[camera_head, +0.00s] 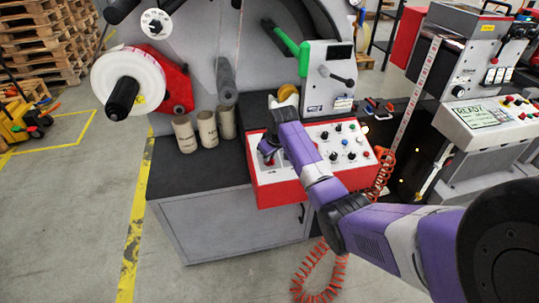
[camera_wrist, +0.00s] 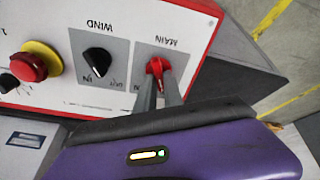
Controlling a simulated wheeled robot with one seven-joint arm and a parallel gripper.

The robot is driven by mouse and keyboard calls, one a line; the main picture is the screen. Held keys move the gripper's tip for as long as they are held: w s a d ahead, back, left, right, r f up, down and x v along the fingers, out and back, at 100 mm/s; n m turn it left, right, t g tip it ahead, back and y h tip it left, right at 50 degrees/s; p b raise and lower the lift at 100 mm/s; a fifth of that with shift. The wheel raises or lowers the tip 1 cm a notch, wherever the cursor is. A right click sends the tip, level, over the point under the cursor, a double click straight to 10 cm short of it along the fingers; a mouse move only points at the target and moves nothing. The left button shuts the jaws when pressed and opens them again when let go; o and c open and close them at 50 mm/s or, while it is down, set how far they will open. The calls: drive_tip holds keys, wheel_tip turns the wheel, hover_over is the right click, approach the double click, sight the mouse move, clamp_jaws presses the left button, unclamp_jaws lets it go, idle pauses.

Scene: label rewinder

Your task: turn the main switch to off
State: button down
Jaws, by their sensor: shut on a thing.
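The main switch (camera_wrist: 158,67) is a red rotary knob on a grey plate marked MAIN, upside down in the wrist view. It sits at one end of the white-faced, red-edged control panel (camera_head: 315,181). My gripper (camera_wrist: 160,82) has its two grey fingers at the knob, one on each side, and is shut on it. In the head view my gripper (camera_head: 269,160) is at the panel's left end, where the hand largely hides the switch. The fingers cover part of the position lettering, so I cannot tell which setting the knob points to.
A black WIND selector (camera_wrist: 97,62) and a red emergency button on a yellow collar (camera_wrist: 28,66) are beside the switch. Cardboard cores (camera_head: 207,131) stand left of the panel. A coiled red hose (camera_head: 318,277) hangs below its right side.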

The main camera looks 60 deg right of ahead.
drive_tip(key=shift+n, duration=0.4)
drive_tip(key=c, duration=1.5)
unclamp_jaws()
drive_tip(key=shift+o, duration=0.2)
drive_tip(key=v, duration=0.7)
drive_tip(key=shift+r+b, duration=0.35)
drive_tip(key=shift+s, duration=0.1)
